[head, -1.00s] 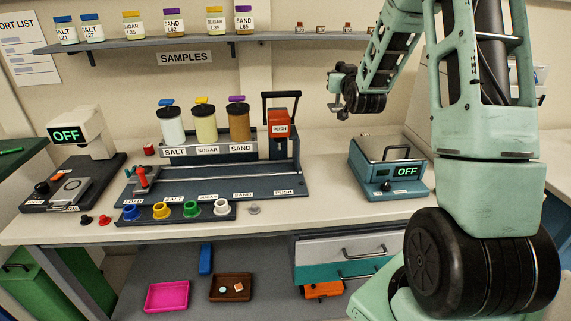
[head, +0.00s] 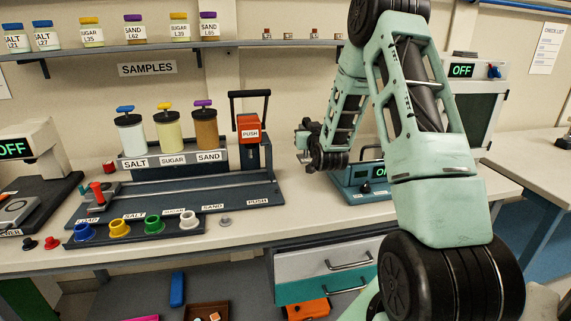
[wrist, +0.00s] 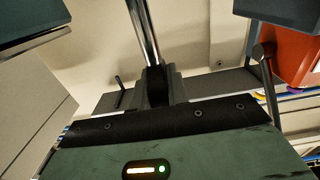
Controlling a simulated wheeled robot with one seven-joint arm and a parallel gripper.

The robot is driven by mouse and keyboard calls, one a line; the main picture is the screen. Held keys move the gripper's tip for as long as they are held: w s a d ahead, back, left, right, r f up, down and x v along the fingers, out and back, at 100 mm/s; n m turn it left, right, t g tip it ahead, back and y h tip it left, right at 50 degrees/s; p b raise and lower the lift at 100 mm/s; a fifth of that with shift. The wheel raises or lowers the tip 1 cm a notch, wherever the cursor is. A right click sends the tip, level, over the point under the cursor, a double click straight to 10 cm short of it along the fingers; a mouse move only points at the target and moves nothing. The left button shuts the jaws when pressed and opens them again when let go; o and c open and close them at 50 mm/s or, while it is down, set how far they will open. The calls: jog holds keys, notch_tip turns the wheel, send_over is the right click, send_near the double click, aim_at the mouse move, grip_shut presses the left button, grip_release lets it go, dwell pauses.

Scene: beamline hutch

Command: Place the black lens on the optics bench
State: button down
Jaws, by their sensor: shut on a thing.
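My gripper (head: 305,145) is at the end of my bent arm in the head view, left of the blue scale-like box and in front of the wall. It is small there and its jaws are hard to make out. In the wrist view my gripper's body fills the bottom. A dark block with a bright metal post (wrist: 147,40) stands at the jaws, and the jaws are shut on it. I cannot make out an optics bench for certain.
A dosing station with a rail (head: 185,183) and salt, sugar and sand jars stands left of my gripper. Its red PUSH lever (head: 249,127) is close by. A blue box reading OFF (head: 360,188) is partly behind my arm. Another table (head: 535,165) is at right.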

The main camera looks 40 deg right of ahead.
aim_at(306, 157)
jog(key=shift+f+p, duration=0.35)
jog(key=shift+f, duration=3.2)
jog(key=shift+f, duration=0.2)
jog(key=c, duration=1.4)
grip_release()
jog(key=shift+o, duration=0.2)
jog(key=shift+r, duration=0.1)
